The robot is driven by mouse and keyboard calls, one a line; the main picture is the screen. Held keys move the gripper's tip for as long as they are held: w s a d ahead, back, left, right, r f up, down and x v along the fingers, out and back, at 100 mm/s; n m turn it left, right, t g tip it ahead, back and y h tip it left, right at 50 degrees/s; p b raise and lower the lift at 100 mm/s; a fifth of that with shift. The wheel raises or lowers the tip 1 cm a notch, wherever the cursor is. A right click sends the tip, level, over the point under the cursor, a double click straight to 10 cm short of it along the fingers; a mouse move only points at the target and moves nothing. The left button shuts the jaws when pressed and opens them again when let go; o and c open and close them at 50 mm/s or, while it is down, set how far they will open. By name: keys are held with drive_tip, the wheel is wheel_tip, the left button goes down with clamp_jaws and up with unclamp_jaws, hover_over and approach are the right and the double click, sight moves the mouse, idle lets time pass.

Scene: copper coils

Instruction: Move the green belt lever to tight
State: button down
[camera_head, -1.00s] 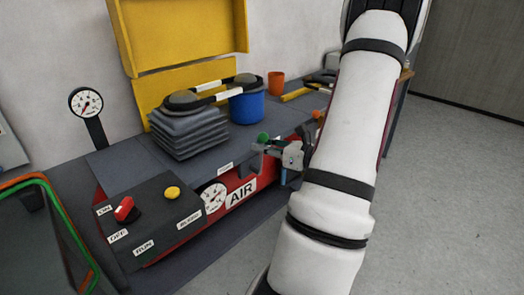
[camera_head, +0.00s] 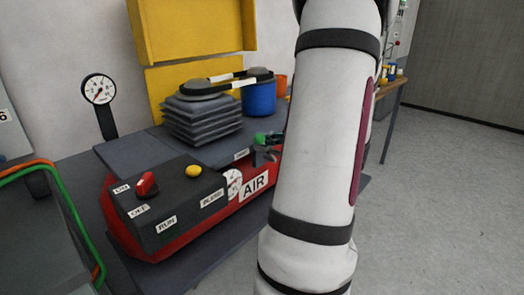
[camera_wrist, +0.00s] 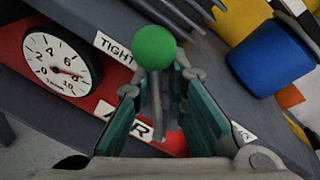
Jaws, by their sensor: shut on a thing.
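The belt lever has a round green knob (camera_wrist: 154,47) on a grey shaft (camera_wrist: 157,97). In the wrist view, the shaft stands between the two teal-padded fingers of my gripper (camera_wrist: 160,118), which is shut on the lever. The white TIGHT label (camera_wrist: 115,48) is just left of the knob there. In the head view the green knob (camera_head: 261,138) shows at the machine's right part, close to a small white label (camera_head: 240,155). My arm hides most of my gripper there.
The red machine carries a black control box (camera_head: 172,205) with a red switch and yellow button. A pressure gauge (camera_wrist: 62,68) and AIR label (camera_head: 255,185) are on its front. Open floor is at right.

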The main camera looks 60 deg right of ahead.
drive_tip(key=shift+a+f, duration=0.2)
drive_tip(key=shift+a, duration=0.1)
drive_tip(key=c, duration=1.7)
unclamp_jaws()
drive_tip(key=shift+w, duration=0.1)
drive_tip(key=shift+r, duration=0.1)
drive_tip(key=v, duration=1.2)
